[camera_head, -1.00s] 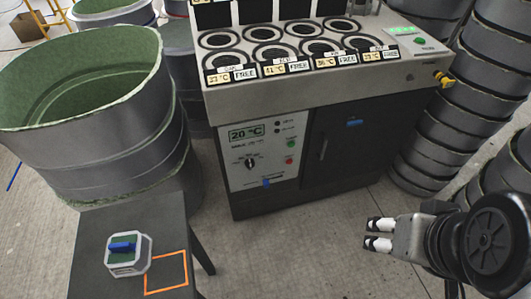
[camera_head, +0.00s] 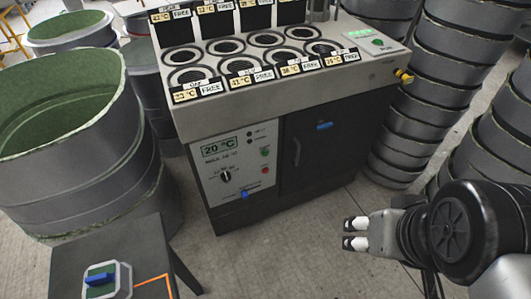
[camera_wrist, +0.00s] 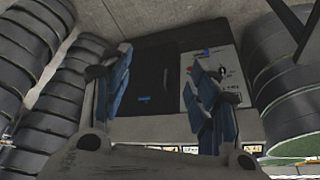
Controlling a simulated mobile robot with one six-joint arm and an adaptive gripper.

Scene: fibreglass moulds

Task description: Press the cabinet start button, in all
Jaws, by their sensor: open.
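The dark cabinet (camera_head: 330,155) stands ahead with a pale control panel (camera_head: 222,165) at its left front. The panel has a 20 °C display, a black knob (camera_head: 226,175), a small green button (camera_head: 265,152) and a red button (camera_head: 265,169) below it. Their labels are too small to read. My gripper (camera_head: 352,234) is open and empty, right of and in front of the cabinet, apart from it. In the wrist view, which shows the cabinet upside down, the panel (camera_wrist: 228,62) lies partly behind one finger of my gripper (camera_wrist: 163,85).
Several heating wells fill the cabinet top, with another green button (camera_head: 378,42) at its right. Stacked grey moulds (camera_head: 425,70) stand right and a large mould (camera_head: 70,145) left. Floor ahead is clear.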

